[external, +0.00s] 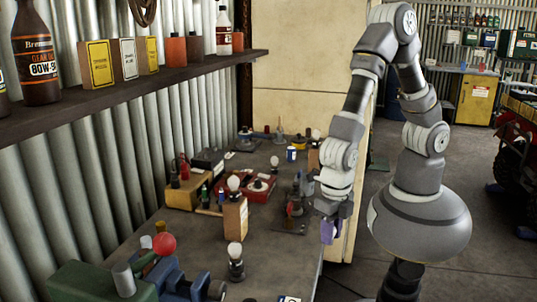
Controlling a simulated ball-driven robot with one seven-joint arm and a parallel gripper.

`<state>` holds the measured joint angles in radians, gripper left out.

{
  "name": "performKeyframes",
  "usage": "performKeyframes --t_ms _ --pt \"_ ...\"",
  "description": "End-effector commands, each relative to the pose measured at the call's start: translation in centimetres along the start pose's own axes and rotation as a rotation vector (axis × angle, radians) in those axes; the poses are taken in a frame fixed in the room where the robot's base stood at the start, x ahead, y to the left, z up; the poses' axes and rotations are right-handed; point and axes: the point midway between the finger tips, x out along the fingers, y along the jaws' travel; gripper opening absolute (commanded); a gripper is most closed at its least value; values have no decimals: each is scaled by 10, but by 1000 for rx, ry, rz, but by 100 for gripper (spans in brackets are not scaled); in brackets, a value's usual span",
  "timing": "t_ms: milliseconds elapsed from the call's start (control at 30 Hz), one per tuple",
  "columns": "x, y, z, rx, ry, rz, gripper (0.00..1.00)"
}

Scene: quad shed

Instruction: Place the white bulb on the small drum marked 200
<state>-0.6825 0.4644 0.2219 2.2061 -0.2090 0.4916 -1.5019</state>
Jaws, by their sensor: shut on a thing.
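My gripper (334,213) hangs at the right edge of the workbench, pointing down. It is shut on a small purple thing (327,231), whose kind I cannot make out. Several white bulbs show on the bench: one on a dark base (236,249) near the front, one above a wooden block (234,183), and smaller pale ones farther back (275,161). I cannot tell which is the task's bulb. A small blue and white can (292,154) stands at the back. I cannot read a 200 on anything, so the drum is not identified.
A blue and green vise (165,275) fills the bench's near left. A wooden block (235,217), a red box (262,188) and a dark tray (289,226) crowd the middle. A shelf (150,78) with bottles and boxes runs above on the left. Bare bench shows at the front right.

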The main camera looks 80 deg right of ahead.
Motion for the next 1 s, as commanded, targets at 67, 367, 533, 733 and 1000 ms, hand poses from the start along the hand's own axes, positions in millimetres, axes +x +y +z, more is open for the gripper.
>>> performKeyframes --t_ms 67,367,533,733,1000 --pt "-19 2 1 2 -2 8 9" --pt "-111 1 1 0 -3 8 9" --pt "-146 1 0 0 -2 6 9" --pt "-160 5 25 71 4 2 9" --pt "-165 12 98 275 15 10 9"
